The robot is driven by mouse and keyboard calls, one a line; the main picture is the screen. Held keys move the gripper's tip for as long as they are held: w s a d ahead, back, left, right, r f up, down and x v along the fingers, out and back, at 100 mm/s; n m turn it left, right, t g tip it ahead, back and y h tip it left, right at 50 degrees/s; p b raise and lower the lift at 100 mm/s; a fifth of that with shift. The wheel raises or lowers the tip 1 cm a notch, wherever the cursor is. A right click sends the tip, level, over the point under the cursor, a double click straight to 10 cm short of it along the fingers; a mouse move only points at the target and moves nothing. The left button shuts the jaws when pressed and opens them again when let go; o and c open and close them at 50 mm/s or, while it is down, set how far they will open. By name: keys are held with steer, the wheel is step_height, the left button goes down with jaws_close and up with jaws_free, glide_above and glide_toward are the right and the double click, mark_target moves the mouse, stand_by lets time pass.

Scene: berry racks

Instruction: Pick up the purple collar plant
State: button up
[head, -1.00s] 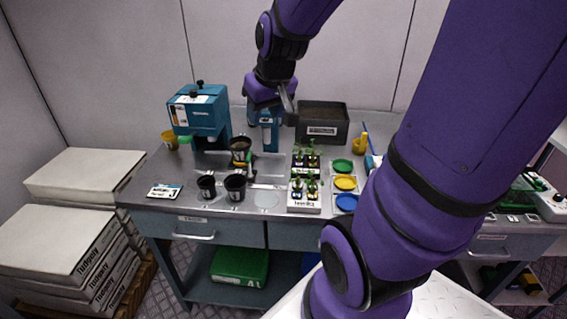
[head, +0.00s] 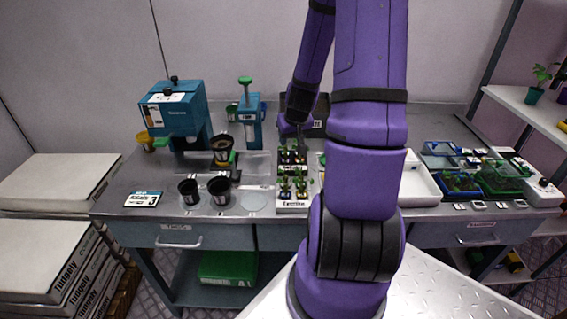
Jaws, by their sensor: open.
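Small green seedlings stand in two white labelled racks in the middle of the bench, a rear rack (head: 291,168) and a front rack (head: 292,204). The seedlings in the front rack (head: 293,186) are dark green with small collars at their bases. The collar colours are too small to tell, so I cannot pick out the purple collar plant. My gripper (head: 302,144) points down over the rear rack, at its right side. It is open, and no plant shows in it. My arm hides the bench just right of the racks.
Black pots (head: 219,188) and a teal machine (head: 178,112) stand at the left. A teal press (head: 249,122) is behind. A white tray (head: 420,187) and blue and green trays (head: 500,180) lie right of my arm. A shelf holds a potted plant (head: 537,86).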

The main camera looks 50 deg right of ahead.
mark_target(285, 153)
steer(key=shift+w+x, duration=0.2)
steer(key=shift+x, duration=4.9)
steer(key=shift+a+r, duration=0.1)
steer(key=shift+c, duration=0.3)
steer(key=c, duration=0.6)
